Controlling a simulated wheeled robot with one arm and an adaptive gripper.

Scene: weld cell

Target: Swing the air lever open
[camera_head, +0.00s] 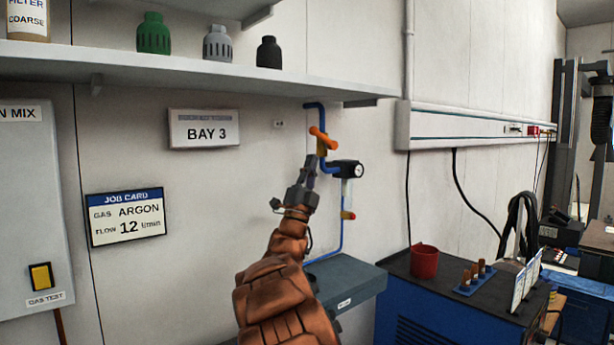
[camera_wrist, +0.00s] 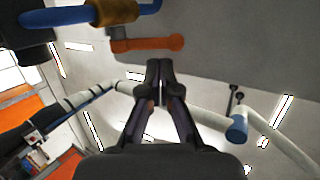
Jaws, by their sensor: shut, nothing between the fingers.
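The air lever (camera_head: 323,138) is an orange bar on a brass valve in the blue air pipe on the wall. In the head view it slants down to the right across the pipe. In the wrist view the lever (camera_wrist: 150,44) lies level near the top, beside the brass valve body (camera_wrist: 116,11) and blue pipe (camera_wrist: 62,15). My gripper (camera_head: 311,163) is just below and left of the lever. In the wrist view its fingertips (camera_wrist: 160,66) are together, empty, and appear just under the lever; whether they touch it I cannot tell.
A shelf (camera_head: 200,62) overhangs above. A grey box top (camera_head: 345,282) and a blue cabinet with a red cup (camera_head: 424,262) stand below right.

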